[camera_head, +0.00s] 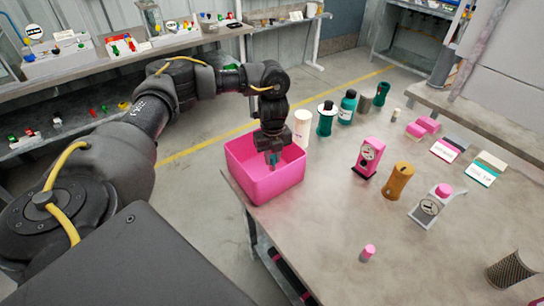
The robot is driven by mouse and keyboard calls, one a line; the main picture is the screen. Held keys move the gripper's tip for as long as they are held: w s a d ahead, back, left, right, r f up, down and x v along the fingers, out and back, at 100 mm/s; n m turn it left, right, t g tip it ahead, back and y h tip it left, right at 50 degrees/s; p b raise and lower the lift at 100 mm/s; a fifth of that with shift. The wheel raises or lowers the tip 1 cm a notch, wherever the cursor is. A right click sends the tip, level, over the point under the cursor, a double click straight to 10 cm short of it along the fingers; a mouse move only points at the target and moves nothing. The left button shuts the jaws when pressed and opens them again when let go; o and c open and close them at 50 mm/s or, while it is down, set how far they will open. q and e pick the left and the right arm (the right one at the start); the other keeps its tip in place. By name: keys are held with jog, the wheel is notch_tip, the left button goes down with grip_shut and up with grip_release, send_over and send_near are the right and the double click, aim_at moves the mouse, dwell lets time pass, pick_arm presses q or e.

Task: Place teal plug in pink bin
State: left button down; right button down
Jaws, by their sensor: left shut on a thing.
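The pink bin (266,187) stands at the left edge of the grey table. My left gripper (272,158) points down into the bin's opening and is shut on the small teal plug (273,159). The plug is inside the bin's outline, and its lower end is hard to make out. Whether it touches the bin floor cannot be told. My right gripper is not in view.
On the table (330,235) stand a white cylinder (302,129), teal bottles (326,118), a pink device (369,157), a brown canister (398,181), a gauge (431,205) and a pink plug (367,253). The table's front middle is mostly clear.

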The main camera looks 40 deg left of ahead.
aim_at(272, 156)
pick_arm(q)
jog(key=shift+f, duration=0.2)
jog(key=c, duration=1.3)
grip_release()
jog(key=shift+o, duration=0.2)
jog(key=shift+r, duration=0.1)
notch_tip(272, 156, up, 12)
jog(key=p, duration=0.1)
jog(key=shift+r, duration=0.15)
